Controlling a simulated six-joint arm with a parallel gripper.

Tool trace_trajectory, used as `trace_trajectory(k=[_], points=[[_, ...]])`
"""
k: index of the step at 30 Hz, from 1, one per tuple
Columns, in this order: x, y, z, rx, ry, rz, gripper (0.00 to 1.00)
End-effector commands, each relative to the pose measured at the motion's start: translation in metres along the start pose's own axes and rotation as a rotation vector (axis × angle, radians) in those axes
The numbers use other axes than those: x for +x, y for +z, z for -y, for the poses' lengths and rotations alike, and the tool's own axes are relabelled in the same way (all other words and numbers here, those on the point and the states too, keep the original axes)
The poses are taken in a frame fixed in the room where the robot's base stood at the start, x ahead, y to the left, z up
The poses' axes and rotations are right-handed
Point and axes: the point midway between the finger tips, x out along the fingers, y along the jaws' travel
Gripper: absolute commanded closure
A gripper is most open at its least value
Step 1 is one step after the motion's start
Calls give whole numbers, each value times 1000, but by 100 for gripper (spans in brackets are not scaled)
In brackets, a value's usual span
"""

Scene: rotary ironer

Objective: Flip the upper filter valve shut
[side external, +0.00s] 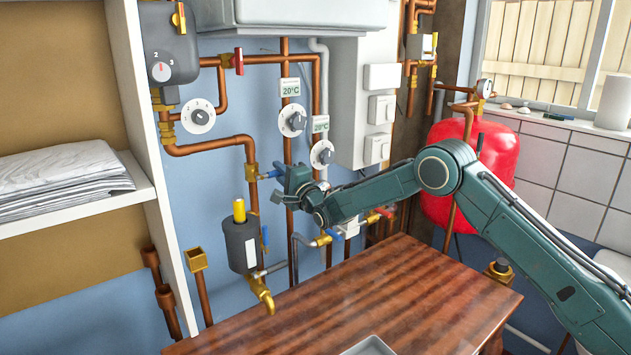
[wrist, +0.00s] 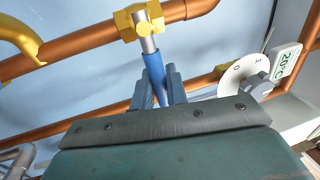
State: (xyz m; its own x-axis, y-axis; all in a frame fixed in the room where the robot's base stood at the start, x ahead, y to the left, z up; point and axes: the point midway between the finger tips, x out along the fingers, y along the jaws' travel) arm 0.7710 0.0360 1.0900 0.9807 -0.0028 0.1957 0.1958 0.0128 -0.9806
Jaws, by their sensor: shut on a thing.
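The upper filter valve (side external: 252,172) is a brass body on the copper pipe above the grey filter canister (side external: 240,243). Its blue lever (side external: 269,175) points right, sticking out from the pipe. In the wrist view the brass body (wrist: 140,22) is at the top and the blue lever (wrist: 152,66) runs down from it on a metal stem. My gripper (side external: 283,178) is at the lever's free end, with its fingers (wrist: 158,82) on either side of the blue sleeve, shut on it. The lever's tip is hidden between the fingers.
A shelf with folded linen (side external: 60,175) stands left; the wooden table (side external: 350,300) is mostly clear.

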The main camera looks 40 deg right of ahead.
Motion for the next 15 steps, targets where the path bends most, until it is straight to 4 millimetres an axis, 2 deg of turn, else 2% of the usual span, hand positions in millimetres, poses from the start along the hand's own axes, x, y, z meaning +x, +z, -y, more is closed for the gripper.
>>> trace_trajectory(k=[10,11,12,13,15], points=[[0,0,-1,4,2,-1,100],[0,0,-1,4,2,-1,79],[0,0,-1,4,2,-1,71],[0,0,-1,3,2,-1,66],[0,0,-1,3,2,0,65]])
